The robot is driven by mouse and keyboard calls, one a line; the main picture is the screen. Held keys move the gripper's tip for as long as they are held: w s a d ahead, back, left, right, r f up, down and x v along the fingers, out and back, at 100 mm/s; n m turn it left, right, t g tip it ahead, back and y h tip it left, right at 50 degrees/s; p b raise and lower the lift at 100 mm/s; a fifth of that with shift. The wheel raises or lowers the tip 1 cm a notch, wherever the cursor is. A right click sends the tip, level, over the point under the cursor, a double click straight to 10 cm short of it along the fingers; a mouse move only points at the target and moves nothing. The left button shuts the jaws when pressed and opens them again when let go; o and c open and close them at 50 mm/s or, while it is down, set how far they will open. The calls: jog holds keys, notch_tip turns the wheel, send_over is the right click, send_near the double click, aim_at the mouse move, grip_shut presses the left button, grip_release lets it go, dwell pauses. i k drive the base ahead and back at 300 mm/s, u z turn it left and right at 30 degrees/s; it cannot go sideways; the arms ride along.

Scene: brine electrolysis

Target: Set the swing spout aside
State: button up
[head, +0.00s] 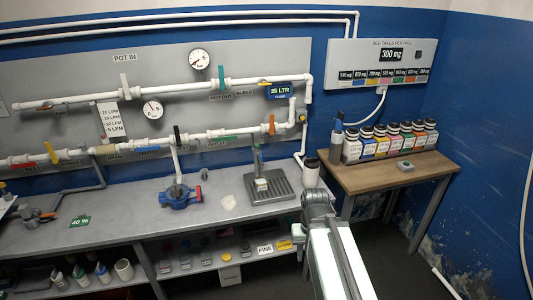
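I cannot tell for sure which part is the swing spout. A short upright white pipe end (292,108) stands at the right end of the white pipework, near the 35 LTR label. My gripper (316,199) is at the far end of my arm, by the bench's right end. Its fingers are not clear.
A wooden side table (392,175) at the right carries several capped bottles (383,145) and a small grey-green block (405,166). Low shelves hold bottles and tags. The bench front is mostly clear.

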aim_at(260, 159)
jog(key=z, duration=0.15)
jog(key=i, duration=1.45)
jog(key=u, duration=0.4)
jog(key=k, duration=0.85)
jog(key=u, duration=0.2)
jog(key=i, duration=0.8)
jog(key=z, duration=0.05)
